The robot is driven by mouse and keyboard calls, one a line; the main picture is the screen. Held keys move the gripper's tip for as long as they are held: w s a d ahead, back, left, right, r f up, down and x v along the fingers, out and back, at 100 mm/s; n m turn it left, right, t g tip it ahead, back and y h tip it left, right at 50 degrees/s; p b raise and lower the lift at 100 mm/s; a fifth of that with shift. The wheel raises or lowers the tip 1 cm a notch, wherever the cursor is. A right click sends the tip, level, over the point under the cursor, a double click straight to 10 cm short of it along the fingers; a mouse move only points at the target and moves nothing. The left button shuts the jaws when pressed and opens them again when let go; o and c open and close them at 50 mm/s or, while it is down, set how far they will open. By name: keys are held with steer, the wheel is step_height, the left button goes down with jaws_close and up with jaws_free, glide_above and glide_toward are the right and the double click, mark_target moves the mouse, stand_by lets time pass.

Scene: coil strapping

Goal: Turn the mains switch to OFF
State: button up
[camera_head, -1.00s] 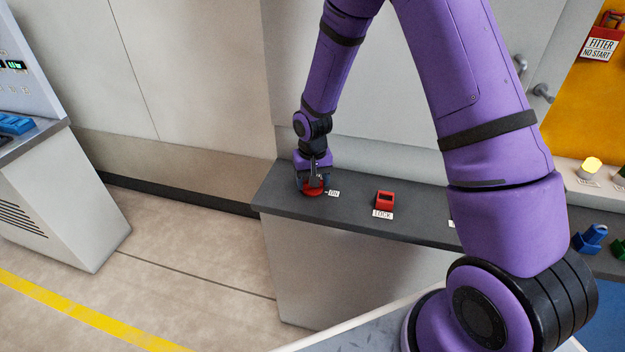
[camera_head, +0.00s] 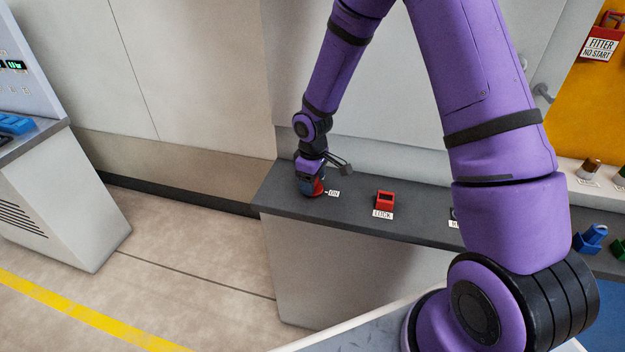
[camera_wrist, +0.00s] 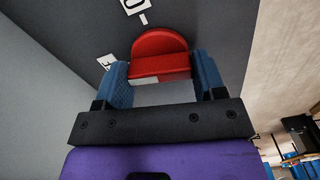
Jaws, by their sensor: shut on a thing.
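The mains switch, a red round knob with a raised grip, sits on the dark bench top (camera_head: 350,196) near its left end; a sliver of the switch (camera_head: 319,187) shows beside my gripper. In the wrist view the red switch (camera_wrist: 160,43) lies between the blue fingers of my gripper (camera_wrist: 163,80), which is shut on it. My gripper (camera_head: 313,188) points down onto the switch in the head view and hides most of it. A white ON label (camera_head: 333,193) is right of the switch. In the wrist view, a label marked O (camera_wrist: 133,5) is partly cut off at the top.
A red block (camera_head: 384,200) with a LOCK label (camera_head: 382,214) stands to the right on the bench. A dark, brownish lamp (camera_head: 592,168) is at the far right, near blue (camera_head: 590,238) and green parts. A red FITTER NO START tag (camera_head: 600,45) hangs on the yellow panel.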

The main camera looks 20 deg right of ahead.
steer(key=shift+n, duration=0.9)
steer(key=o, duration=0.9)
step_height(320, 180, up, 11)
steer(key=shift+f, duration=0.1)
